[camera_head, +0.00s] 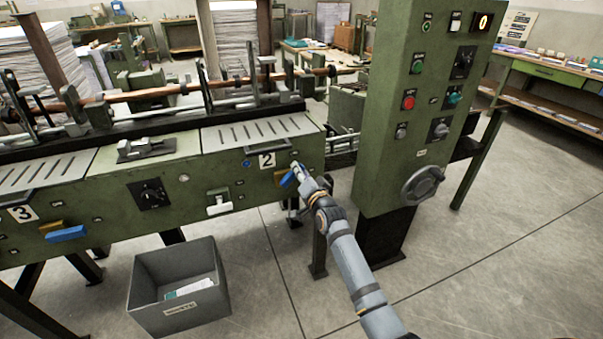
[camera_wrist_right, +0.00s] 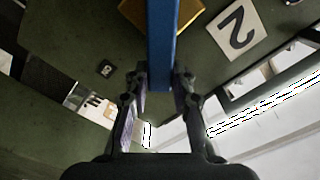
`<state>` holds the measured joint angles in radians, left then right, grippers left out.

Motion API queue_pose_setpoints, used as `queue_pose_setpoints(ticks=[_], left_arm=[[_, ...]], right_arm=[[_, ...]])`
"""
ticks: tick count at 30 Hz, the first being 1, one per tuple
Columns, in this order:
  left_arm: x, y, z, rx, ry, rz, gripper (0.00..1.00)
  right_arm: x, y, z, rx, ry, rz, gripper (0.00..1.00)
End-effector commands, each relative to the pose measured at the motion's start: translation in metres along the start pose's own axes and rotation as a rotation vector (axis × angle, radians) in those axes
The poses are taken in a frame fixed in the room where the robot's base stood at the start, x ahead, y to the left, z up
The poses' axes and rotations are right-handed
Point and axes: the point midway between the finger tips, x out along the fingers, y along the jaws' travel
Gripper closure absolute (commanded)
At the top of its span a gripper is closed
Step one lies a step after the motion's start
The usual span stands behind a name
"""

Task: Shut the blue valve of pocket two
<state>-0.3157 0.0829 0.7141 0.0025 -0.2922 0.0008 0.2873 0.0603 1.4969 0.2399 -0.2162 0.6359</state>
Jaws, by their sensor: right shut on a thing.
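The blue valve (camera_head: 287,180) of pocket two is a blue lever on the green machine front, just below the "2" plate (camera_head: 267,160). In the right wrist view the blue lever (camera_wrist_right: 162,45) runs down between my fingers, with its brass-coloured base (camera_wrist_right: 135,12) behind it. My right gripper (camera_head: 296,170) is at the lever, and in the wrist view its fingers (camera_wrist_right: 160,90) are closed on both sides of it. The gripper partly hides the lever in the head view. My left gripper is not in view.
Pocket three has its own blue lever (camera_head: 66,234) at the left. A grey bin (camera_head: 180,290) with papers stands on the floor below. The green control cabinet (camera_head: 385,150) with a handwheel (camera_head: 422,184) stands close to the right of my arm. Open floor lies at the lower right.

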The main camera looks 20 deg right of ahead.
Motion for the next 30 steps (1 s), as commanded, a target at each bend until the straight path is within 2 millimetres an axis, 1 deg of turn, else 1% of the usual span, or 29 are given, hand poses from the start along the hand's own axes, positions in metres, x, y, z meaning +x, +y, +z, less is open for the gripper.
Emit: queue_pose_setpoints(ticks=[1,11,21,30], left_arm=[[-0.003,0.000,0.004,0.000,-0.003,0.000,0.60],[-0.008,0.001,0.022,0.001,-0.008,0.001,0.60],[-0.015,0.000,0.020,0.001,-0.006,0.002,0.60],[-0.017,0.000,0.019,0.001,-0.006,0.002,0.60]], right_arm=[[0.000,-0.004,-0.001,-0.042,-0.002,0.001,1.00],[0.000,-0.023,0.004,-0.354,-0.003,0.001,1.00],[0.000,-0.037,0.013,-0.631,-0.003,0.001,1.00],[0.000,-0.043,0.019,-0.777,-0.003,0.001,1.00]])
